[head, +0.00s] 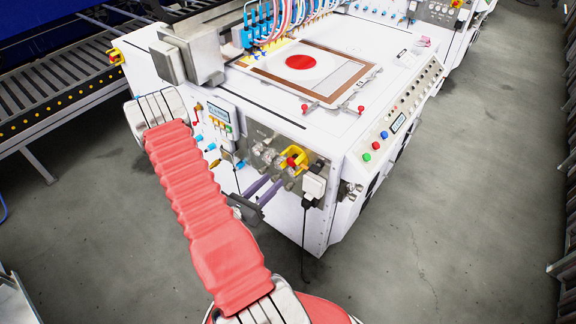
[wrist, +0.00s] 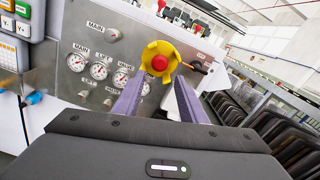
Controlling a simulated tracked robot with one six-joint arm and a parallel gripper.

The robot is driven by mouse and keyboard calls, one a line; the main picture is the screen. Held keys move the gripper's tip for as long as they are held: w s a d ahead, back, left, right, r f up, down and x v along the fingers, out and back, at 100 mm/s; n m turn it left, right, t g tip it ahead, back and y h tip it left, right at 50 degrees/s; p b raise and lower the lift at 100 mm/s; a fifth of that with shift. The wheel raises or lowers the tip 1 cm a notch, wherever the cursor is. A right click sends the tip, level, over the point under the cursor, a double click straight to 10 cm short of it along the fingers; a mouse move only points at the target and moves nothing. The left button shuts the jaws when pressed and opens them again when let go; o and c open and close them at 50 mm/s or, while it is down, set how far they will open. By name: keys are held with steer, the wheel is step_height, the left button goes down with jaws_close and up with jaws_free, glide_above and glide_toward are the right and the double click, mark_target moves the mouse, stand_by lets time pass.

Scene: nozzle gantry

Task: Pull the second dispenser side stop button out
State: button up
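A red stop button (head: 293,161) in a yellow guard sits on the grey side panel (head: 262,143) of the white machine, near its front corner. In the wrist view the red button (wrist: 160,63) and its yellow guard (wrist: 151,52) are just beyond my fingertips, roughly centred between them. My gripper (head: 272,182) has two purple fingers, which stand apart with nothing between them. In the wrist view my gripper (wrist: 157,84) is below the button, and a gap to it seems to remain. How far out the button sits cannot be told.
Round gauges (wrist: 99,70) and small knobs lie left of the button. A white plug box (head: 314,186) with a hanging black cable is right of it. Another red button with yellow (head: 116,56) is at the machine's far left corner. Open grey floor (head: 450,200) lies to the right.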

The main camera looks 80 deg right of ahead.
mark_target(290, 164)
steer(key=shift+x, duration=5)
steer(key=shift+c, duration=0.4)
jaws_close()
